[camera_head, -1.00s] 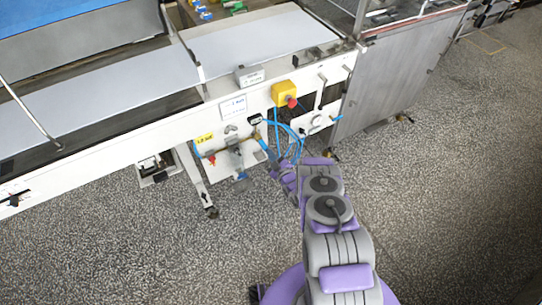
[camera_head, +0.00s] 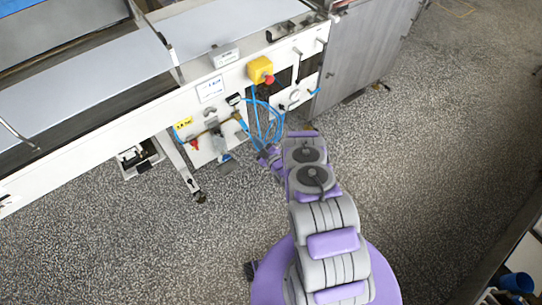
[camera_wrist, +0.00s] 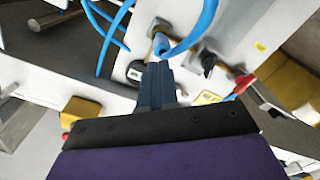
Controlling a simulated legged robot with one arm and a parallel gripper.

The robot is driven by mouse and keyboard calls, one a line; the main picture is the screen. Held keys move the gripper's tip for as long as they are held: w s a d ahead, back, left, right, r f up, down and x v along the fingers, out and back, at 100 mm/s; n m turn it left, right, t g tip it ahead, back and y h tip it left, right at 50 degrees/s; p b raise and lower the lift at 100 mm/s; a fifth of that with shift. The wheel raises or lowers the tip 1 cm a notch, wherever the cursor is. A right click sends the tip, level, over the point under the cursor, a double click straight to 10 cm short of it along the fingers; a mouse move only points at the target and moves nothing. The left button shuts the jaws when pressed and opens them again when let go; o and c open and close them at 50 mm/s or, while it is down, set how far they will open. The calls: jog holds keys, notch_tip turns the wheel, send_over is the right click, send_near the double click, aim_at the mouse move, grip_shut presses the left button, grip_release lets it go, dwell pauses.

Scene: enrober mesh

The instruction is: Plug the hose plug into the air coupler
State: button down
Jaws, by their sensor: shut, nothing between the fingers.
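My gripper (camera_wrist: 157,70) is shut and empty. Its fingertips point at the machine's side panel, just below a blue hose (camera_wrist: 199,28) that curves down past them. A short blue end piece (camera_wrist: 160,43) with a brass-coloured fitting shows right above the fingertips. I cannot tell plug from coupler there, nor whether the fingers touch it. In the head view, the gripper (camera_head: 264,154) is small and partly hidden by my arm, low in front of the panel.
A red lever (camera_wrist: 243,83) is right of my fingers. Machine legs (camera_head: 192,180) stand at left. Speckled floor around my base is open; a blue bin (camera_head: 517,283) is lower right.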

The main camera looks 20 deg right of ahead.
jog(key=b+v, duration=0.1)
jog(key=v, duration=1.2)
jog(key=w+a+r+g, duration=0.1)
jog(key=w+r+g, duration=0.4)
jog(key=w+r, duration=0.6)
notch_tip(320, 180, up, 13)
jog(key=s+m+g+h, duration=0.2)
jog(key=m+g+h, duration=0.1)
jog(key=g+h, duration=0.1)
jog(key=s+a+r+m+g+h, duration=0.15)
jog(key=s+r+m+g, duration=0.3)
jog(key=s+r, duration=1.2)
jog(key=s+a+r+m+g, duration=0.1)
jog(key=s+r+m+g, duration=0.1)
jog(key=s, duration=1.2)
jog(key=s+a+r+m+g, duration=0.1)
jog(key=s+a+r+g, duration=0.1)
jog(key=s, duration=1.2)
notch_tip(320, 180, up, 3)
jog(key=shift+s+f+m+g, duration=0.15)
jog(key=shift+m+g, duration=0.2)
jog(key=shift+g, duration=0.4)
jog(key=c, duration=1.8)
grip_release()
